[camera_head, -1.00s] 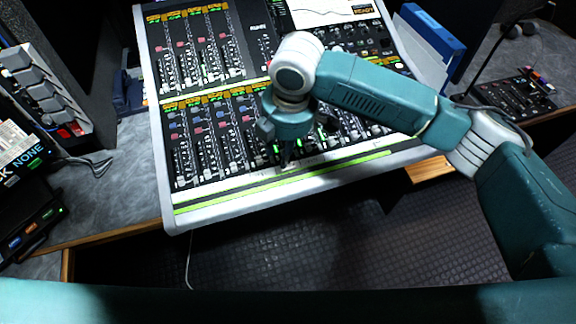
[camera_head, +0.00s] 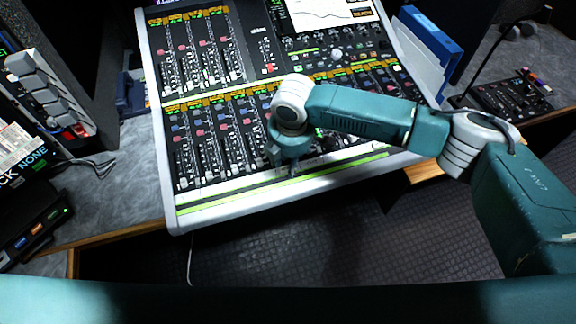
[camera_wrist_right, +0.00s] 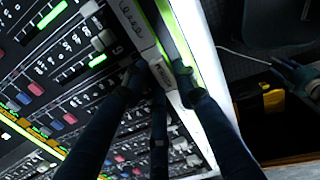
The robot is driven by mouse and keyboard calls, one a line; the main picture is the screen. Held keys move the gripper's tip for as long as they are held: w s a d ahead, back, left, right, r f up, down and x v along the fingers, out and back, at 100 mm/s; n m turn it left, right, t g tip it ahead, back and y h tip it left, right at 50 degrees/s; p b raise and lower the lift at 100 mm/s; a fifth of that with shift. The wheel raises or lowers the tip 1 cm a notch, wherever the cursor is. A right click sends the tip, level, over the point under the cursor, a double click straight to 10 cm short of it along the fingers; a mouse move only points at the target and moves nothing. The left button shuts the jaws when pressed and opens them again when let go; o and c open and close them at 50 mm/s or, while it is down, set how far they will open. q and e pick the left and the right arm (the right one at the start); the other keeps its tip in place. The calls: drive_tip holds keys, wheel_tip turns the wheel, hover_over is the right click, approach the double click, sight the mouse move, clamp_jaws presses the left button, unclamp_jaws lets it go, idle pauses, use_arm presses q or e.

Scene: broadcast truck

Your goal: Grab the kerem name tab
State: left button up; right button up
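The name tab (camera_wrist_right: 163,73) is a small pale tab with dark lettering on the front strip of the mixing console, seen in the right wrist view. Its lettering is too small to read surely. My right gripper (camera_wrist_right: 161,84) is pointed down at it, its dark fingers apart on both sides of the tab. I cannot tell whether they touch it. In the head view my right gripper (camera_head: 291,168) is at the console's front strip, and my wrist hides the tab. A dark, finger-like shape (camera_wrist_right: 298,78) at the right edge of the wrist view may be my left gripper; its state is unclear.
The mixing console (camera_head: 200,211) has raised knobs and faders behind the strip. Another handwritten pale label (camera_wrist_right: 134,20) lies along the strip. A blue binder (camera_head: 432,36) and a small black panel (camera_head: 508,95) are at the right. Dark floor is open in front.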

drive_tip(key=shift+f, duration=0.2)
drive_tip(key=c, duration=0.5)
drive_tip(key=shift+c, duration=0.2)
